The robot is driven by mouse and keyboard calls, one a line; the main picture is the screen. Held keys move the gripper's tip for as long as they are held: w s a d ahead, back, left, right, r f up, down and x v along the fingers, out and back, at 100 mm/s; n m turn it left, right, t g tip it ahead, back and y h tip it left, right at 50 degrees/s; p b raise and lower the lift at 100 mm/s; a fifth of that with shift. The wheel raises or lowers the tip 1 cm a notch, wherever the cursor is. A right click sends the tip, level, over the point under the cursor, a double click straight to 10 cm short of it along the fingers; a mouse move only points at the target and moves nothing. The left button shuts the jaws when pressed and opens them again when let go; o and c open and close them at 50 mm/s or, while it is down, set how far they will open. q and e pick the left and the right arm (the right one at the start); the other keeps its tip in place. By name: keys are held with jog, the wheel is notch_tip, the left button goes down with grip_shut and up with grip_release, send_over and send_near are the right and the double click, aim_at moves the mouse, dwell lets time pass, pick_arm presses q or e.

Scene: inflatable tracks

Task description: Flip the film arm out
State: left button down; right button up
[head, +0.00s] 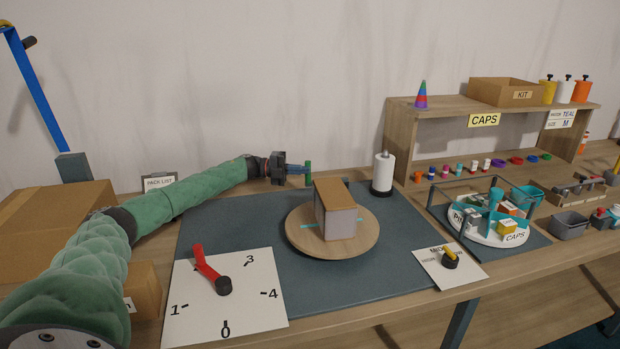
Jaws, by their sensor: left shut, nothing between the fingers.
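My left gripper (306,172) reaches in from the left, shut and empty, above the back of the blue-grey mat. A small green upright piece shows at its fingertips; I cannot tell whether it is part of the gripper. A white film roll (383,172) stands upright on a dark base at the mat's back edge, right of the gripper and apart from it. I cannot make out a separate film arm. A brown-topped box (336,222) stands on the round wooden turntable (300,238), in front of and below the gripper. My right gripper is not in view.
A dial plate (190,308) with a red pointer (206,264) lies front left. A small plate (430,270) with a yellow-handled knob (450,257) lies front right. A carousel (466,233) with compartments and a wooden shelf (400,128) stand at the right. Cardboard boxes (50,205) stand left.

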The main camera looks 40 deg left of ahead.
pick_arm(q)
jog(key=w+d+r+b, duration=0.1)
jog(key=d+r+b, duration=0.2)
jog(key=d+r, duration=0.7)
jog(key=shift+d+r, duration=0.4)
jog(key=shift+d, duration=0.4)
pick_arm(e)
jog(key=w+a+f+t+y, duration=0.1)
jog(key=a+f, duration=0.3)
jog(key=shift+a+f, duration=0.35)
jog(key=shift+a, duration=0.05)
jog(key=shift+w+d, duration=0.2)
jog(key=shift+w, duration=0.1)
